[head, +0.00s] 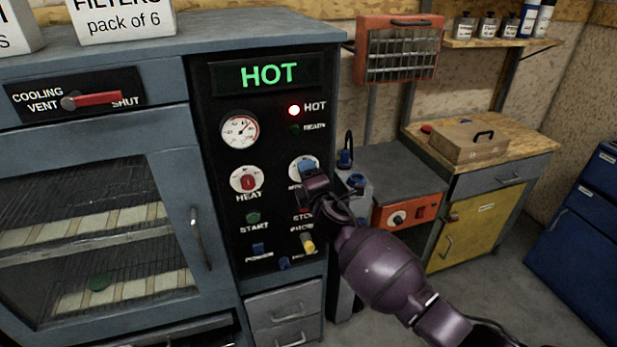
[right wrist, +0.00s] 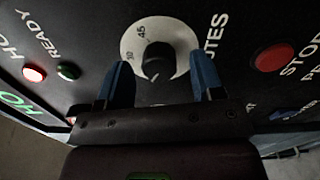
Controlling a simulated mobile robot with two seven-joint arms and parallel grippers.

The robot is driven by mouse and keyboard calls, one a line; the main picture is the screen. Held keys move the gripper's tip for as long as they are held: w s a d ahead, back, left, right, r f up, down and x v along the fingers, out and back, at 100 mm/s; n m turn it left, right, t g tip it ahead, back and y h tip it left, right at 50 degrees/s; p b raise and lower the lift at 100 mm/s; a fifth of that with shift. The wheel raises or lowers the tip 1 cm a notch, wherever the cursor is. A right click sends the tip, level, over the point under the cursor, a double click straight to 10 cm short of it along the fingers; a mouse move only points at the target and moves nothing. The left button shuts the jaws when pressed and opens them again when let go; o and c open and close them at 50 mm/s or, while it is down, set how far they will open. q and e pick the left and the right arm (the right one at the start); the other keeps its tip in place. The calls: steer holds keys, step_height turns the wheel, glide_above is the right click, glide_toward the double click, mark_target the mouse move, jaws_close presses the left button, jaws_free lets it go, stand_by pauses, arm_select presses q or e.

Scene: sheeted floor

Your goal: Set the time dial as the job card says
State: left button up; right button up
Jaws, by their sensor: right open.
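The time dial (right wrist: 182,45), a white disc with a black knob (right wrist: 157,62), is on the black control panel. Its lettering ends in "UTES", and the numbers 45 and 30 are readable in the right wrist view. My right gripper (right wrist: 158,68) is open, its blue fingers on either side of the knob, with gaps between. The knob's exact pointer setting is unclear. No job card can be made out. My left gripper is not in view.
The lit HOT lamp (head: 294,110) is above.

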steer(key=shift+s, duration=0.1)
steer(key=v, duration=1)
steer(key=shift+s+d, duration=0.15)
steer(key=shift+s, duration=0.15)
steer(key=shift+r, duration=0.1)
